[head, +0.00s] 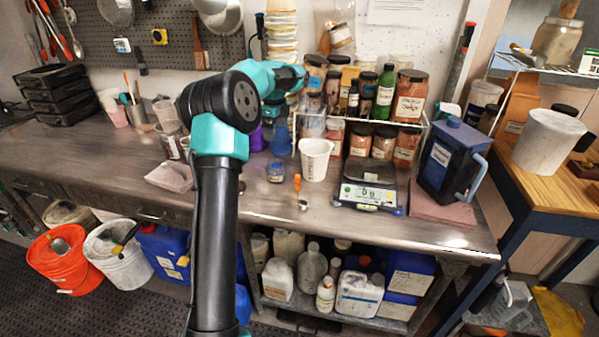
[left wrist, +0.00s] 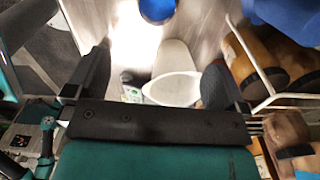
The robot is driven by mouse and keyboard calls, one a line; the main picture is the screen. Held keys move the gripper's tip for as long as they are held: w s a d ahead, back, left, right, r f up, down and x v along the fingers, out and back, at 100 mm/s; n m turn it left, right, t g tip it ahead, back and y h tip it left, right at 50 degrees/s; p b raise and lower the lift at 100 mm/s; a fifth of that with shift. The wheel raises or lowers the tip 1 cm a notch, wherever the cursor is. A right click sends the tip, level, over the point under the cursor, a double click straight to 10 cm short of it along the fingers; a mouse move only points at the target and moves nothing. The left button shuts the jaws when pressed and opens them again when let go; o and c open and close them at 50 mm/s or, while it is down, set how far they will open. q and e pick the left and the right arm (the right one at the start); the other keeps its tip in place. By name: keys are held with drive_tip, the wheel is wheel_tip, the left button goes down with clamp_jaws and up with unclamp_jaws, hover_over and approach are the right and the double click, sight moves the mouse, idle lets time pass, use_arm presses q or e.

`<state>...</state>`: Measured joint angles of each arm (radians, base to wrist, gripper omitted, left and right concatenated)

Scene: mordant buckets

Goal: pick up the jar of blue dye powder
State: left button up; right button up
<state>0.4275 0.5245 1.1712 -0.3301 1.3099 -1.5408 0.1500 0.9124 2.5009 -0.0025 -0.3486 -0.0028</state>
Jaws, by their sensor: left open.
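In the left wrist view, a dark blue round shape at the top edge (left wrist: 157,8) looks like this jar. My left gripper (head: 272,112) is above the bench, behind and above the jar, partly hidden by my own arm. In the left wrist view its two fingers stand wide apart, open and empty (left wrist: 152,82), with the white cup below and between them. My right gripper is not in view.
A wire rack (head: 425,122) of jars and bottles stands at the back right, close to my left gripper. A scale (head: 368,185) stands right of the cup.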

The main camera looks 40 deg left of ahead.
use_arm(q)
drive_tip(key=shift+s+a, duration=0.1)
drive_tip(key=shift+s, duration=0.05)
approach(277, 170)
drive_tip(key=f, duration=0.2)
drive_tip(key=w+a+f, duration=0.1)
drive_tip(key=f, duration=0.1)
drive_tip(key=w+a+f, duration=0.1)
drive_tip(key=f, duration=0.1)
drive_tip(key=shift+w+a+f, duration=0.15)
drive_tip(key=shift+f, duration=0.25)
drive_tip(key=shift+f, duration=2.6)
drive_tip(key=c, duration=0.9)
